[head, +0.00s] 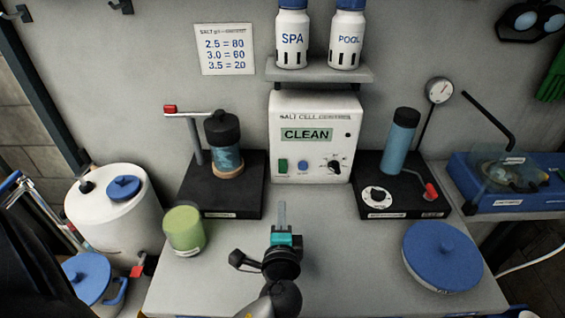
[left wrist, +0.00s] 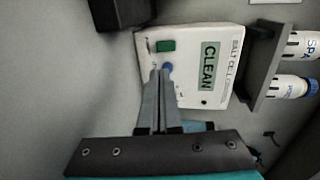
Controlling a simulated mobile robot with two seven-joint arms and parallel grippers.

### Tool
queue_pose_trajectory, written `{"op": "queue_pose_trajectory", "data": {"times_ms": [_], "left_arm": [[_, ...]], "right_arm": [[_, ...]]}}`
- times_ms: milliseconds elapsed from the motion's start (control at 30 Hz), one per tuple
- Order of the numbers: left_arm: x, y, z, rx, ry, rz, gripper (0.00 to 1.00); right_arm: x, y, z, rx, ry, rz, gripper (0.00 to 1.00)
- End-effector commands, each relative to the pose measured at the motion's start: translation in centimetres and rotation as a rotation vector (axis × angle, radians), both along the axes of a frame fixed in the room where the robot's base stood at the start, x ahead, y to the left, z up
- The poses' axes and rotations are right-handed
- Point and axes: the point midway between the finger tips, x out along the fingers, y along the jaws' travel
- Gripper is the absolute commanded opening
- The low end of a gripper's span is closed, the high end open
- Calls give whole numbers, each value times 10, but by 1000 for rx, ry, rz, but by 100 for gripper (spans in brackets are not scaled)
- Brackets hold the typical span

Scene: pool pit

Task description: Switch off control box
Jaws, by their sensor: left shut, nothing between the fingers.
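The white control box (head: 311,112) stands against the wall at the back centre of the bench. Its green display (head: 306,135) reads CLEAN. Below it are a green switch (head: 283,166), a blue button (head: 303,165) and a black knob (head: 334,166). My left gripper (head: 282,208) is shut and empty, in front of the box. In the left wrist view the box (left wrist: 219,34) appears turned sideways. The shut fingertips (left wrist: 160,70) overlap the panel beside the blue button (left wrist: 168,67), with the green switch (left wrist: 166,46) beyond. I cannot tell whether they touch. My right gripper is not visible.
A black stand with a dark-capped cylinder (head: 224,150) is left of the box. Another stand with a blue cylinder (head: 400,145) is right. A green jar (head: 184,230) and blue lid (head: 442,256) flank my arm. A shelf (head: 320,71) with bottles hangs above.

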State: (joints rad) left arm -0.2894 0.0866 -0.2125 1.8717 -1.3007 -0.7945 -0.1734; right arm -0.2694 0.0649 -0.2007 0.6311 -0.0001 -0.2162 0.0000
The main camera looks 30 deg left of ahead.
Motion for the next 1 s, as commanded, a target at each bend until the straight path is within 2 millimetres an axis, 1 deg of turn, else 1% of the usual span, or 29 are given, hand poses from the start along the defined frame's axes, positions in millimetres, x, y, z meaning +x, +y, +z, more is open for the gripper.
{"op": "queue_pose_trajectory", "data": {"times_ms": [67,300,400,533,667,767,1000], "left_arm": [[1,-1,0,4,0,-3,0],[1,0,0,5,-1,-2,0],[1,0,0,5,-1,-2,0],[8,4,0,6,-2,-2,0],[23,14,-3,7,-3,-1,0],[40,24,-6,8,-3,-1,0],[77,47,-15,7,-2,0,0]], "right_arm": [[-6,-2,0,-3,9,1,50],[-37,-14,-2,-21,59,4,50],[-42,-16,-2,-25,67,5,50],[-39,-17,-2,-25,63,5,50],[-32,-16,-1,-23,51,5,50],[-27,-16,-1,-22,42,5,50],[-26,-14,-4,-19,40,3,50]]}}
